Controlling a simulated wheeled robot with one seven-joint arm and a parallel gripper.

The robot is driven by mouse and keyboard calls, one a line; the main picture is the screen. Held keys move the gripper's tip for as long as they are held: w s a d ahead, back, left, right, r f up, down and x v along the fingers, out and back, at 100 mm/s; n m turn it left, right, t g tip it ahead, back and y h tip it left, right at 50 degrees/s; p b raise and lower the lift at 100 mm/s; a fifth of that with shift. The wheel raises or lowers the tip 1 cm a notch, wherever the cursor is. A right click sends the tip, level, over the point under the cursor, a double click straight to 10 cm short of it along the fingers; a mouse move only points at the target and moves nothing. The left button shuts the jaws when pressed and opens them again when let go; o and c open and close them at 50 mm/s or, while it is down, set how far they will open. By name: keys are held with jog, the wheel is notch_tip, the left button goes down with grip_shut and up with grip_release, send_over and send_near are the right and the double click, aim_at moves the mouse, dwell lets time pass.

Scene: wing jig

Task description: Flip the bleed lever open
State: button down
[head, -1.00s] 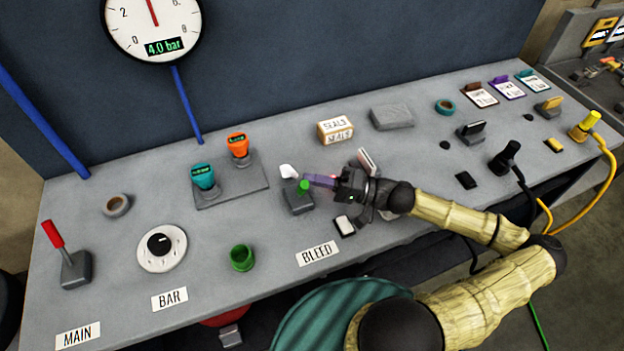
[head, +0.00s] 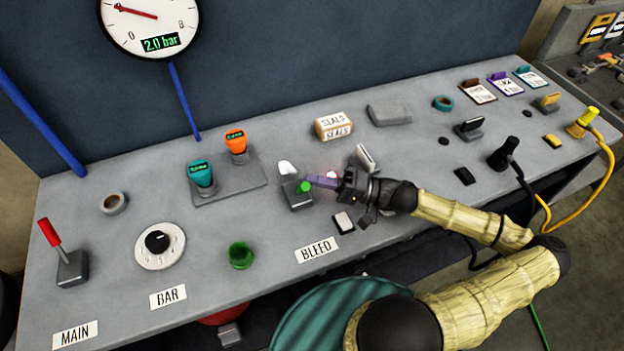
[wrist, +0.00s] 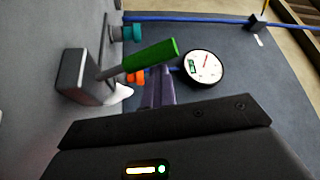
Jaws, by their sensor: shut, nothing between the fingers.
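The bleed lever has a green handle (head: 305,187) on a grey box (head: 297,198), behind the BLEED label (head: 317,250). In the wrist view the green handle (wrist: 150,55) sticks out from the grey box (wrist: 78,78) on a thin stem. My gripper (head: 315,182) is shut and empty, with its purple fingers just right of the handle. The fingers also show in the wrist view (wrist: 156,90), close to the handle; whether they touch it I cannot tell. The gauge (head: 150,22) reads 2.0 bar, and it also shows in the wrist view (wrist: 203,67).
A white piece (head: 287,168) lies behind the lever box. A white-topped block (head: 343,222) and an upright card holder (head: 366,158) are near my gripper. A green cup (head: 241,255), the BAR dial (head: 160,246) and the red MAIN lever (head: 50,233) stand to the left.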

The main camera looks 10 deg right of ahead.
jog(key=r+b+v, duration=0.1)
jog(key=v, duration=0.5)
jog(key=shift+d+f, duration=0.25)
jog(key=shift+f, duration=0.25)
jog(key=shift+s, duration=0.1)
jog(key=shift+s, duration=0.1)
